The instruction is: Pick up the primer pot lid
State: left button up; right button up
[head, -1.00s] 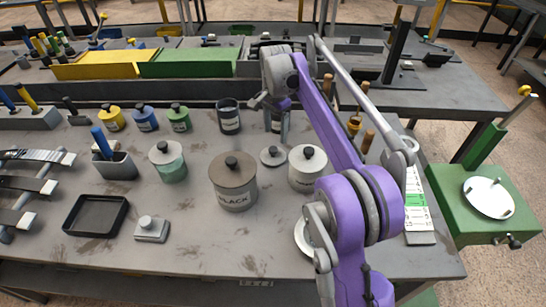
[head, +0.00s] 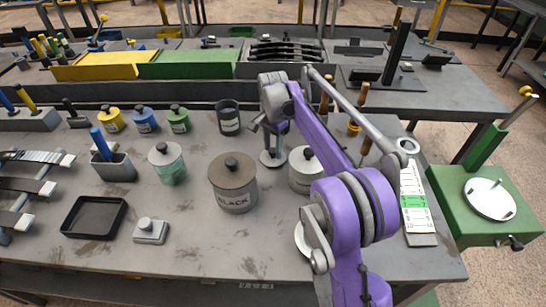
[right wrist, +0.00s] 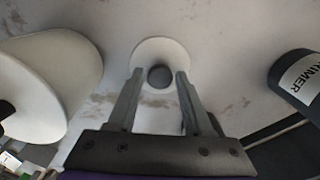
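The primer pot lid, a pale round disc with a dark knob, lies on the bench behind the white pot in the head view (head: 267,162). It also shows in the right wrist view (right wrist: 159,50). My right gripper (right wrist: 160,73) is open and points at the lid, with the knob between its fingertips and a gap visible on each side. In the head view my right gripper (head: 273,148) is just above the lid, partly covering it. The dark open primer pot (head: 228,121) stands to its left; its PRIMER label shows in the right wrist view (right wrist: 305,82). My left gripper is out of view.
The white lidded pot (head: 303,175) stands close to the lid, partly behind my right arm. A large black-labelled pot (head: 233,190) is to the front left. Upright wooden-handled tools (head: 364,143) stand to the right. Bare bench lies between the primer pot and the lid.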

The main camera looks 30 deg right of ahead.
grip_shut()
